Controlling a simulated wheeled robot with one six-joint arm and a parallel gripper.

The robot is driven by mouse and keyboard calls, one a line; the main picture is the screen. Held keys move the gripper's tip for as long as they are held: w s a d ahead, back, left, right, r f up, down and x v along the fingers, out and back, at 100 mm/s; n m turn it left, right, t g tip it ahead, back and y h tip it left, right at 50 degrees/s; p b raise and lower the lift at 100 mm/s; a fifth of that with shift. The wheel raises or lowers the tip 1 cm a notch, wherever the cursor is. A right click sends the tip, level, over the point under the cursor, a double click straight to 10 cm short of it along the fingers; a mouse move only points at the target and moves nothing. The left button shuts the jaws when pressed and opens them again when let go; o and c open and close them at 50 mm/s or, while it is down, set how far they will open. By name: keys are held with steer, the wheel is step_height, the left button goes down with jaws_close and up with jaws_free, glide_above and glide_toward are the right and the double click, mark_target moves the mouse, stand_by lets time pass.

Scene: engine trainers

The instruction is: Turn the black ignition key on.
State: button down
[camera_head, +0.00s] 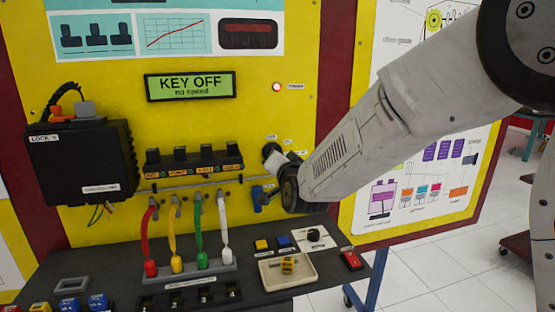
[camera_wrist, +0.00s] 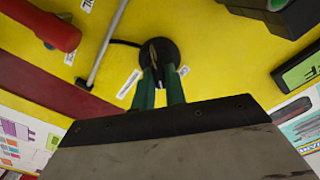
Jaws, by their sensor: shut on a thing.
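The black round ignition switch (camera_wrist: 158,50) sits on the yellow panel, with small white labels around it in the wrist view. My gripper (camera_wrist: 159,74) has its two green fingers shut on the black ignition key at the switch face. The key itself is mostly hidden between the fingertips, so its exact angle is hard to tell. In the head view my gripper (camera_head: 277,160) reaches the panel from the right and covers most of the switch. The display (camera_head: 190,85) reads "KEY OFF" and "no speed".
A red lamp (camera_head: 277,87) is on the panel above my gripper. A row of black modules (camera_head: 194,160) and a blue part (camera_head: 258,198) are to its left. Coloured leads hang above the dark bench (camera_head: 120,268). A black box (camera_head: 82,160) is at far left.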

steer(key=m, duration=0.4)
stand_by(0.6)
steer(key=c, duration=1.4)
jaws_free()
steer(key=shift+c, duration=0.2)
steer(key=v, duration=0.7)
steer(key=shift+s, duration=0.4)
steer(key=shift+d, duration=0.15)
